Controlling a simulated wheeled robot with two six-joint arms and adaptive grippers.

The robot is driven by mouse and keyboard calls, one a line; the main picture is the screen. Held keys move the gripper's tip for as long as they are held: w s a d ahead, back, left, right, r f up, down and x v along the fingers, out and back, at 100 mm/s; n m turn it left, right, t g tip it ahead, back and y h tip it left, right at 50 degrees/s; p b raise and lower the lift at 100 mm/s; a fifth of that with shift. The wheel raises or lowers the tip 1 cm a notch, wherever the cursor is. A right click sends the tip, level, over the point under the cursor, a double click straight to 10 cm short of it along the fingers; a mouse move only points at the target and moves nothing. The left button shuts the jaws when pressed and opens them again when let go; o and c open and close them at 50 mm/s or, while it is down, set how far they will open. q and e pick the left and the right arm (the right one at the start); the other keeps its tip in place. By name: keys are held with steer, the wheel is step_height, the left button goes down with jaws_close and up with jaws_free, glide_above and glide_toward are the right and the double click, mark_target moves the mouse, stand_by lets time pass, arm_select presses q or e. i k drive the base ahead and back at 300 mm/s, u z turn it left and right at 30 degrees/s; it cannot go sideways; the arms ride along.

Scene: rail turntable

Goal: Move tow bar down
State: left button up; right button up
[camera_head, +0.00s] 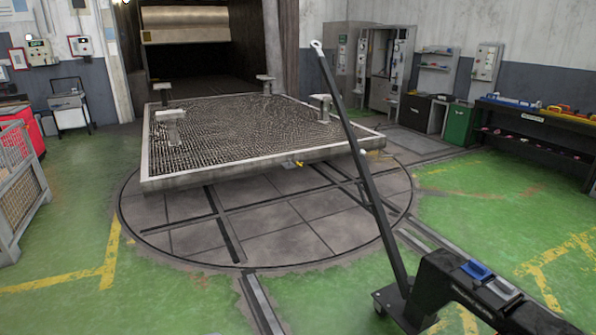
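The tow bar (361,165) is a long dark bar with a light ring at its top end (316,45). It stands raised, leaning up and to the left from a black wheeled tug (450,290) at the lower right. The tug has a blue part and a grey part on top. A flat platform cart (255,130) with a mesh deck and several short posts is on the round turntable (270,220), behind the bar. A small yellow fitting (299,164) is on the cart's near edge. Neither of my grippers is in view.
A rail (262,303) runs from the turntable toward the front, and another runs to the right. Green floor is open at the left front. A crate (20,190) stands at the left edge. Cabinets and a workbench (535,125) line the right wall.

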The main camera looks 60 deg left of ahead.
mark_target(390, 244)
steer(key=u, duration=2.1)
steer(key=i, duration=3.6)
steer(key=z, duration=0.4)
